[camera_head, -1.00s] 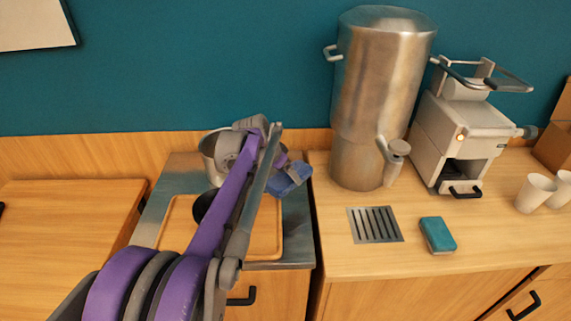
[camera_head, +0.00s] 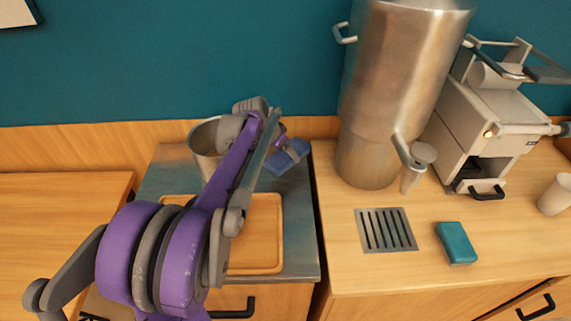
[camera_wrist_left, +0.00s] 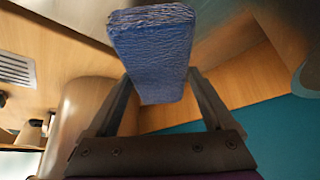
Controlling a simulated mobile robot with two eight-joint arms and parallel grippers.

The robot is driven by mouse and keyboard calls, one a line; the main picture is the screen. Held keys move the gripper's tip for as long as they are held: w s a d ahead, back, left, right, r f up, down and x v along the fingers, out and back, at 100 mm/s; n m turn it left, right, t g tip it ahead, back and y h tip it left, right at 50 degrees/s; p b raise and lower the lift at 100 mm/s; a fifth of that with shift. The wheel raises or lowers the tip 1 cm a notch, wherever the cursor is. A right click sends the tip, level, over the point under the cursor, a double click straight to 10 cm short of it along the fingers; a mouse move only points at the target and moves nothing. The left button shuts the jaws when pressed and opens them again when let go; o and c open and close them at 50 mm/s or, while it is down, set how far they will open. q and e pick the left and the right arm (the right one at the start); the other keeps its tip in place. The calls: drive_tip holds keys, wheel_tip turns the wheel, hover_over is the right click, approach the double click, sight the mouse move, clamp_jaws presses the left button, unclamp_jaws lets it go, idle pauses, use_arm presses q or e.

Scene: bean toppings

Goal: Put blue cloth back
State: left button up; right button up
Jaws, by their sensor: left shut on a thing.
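The folded blue cloth (camera_head: 287,157) is at the end of my left arm in the head view, above the right back part of the metal counter section. In the left wrist view the cloth (camera_wrist_left: 152,50) is clamped between the two fingers of my left gripper (camera_wrist_left: 158,95), which is shut on it. The arm partly hides the gripper in the head view. My right gripper is not in view.
A metal pot (camera_head: 205,150) stands behind my arm, near a wooden board (camera_head: 262,240).

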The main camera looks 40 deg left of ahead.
use_arm(q)
drive_tip(key=shift+f, duration=2.65)
drive_tip(key=o, duration=1.1)
drive_tip(key=shift+f, duration=0.1)
drive_tip(key=shift+c, duration=0.2)
drive_tip(key=shift+s+r, duration=0.15)
drive_tip(key=shift+r, duration=0.3)
drive_tip(key=v, duration=1.1)
drive_tip(key=shift+r+p, duration=0.15)
drive_tip(key=shift+p, duration=0.2)
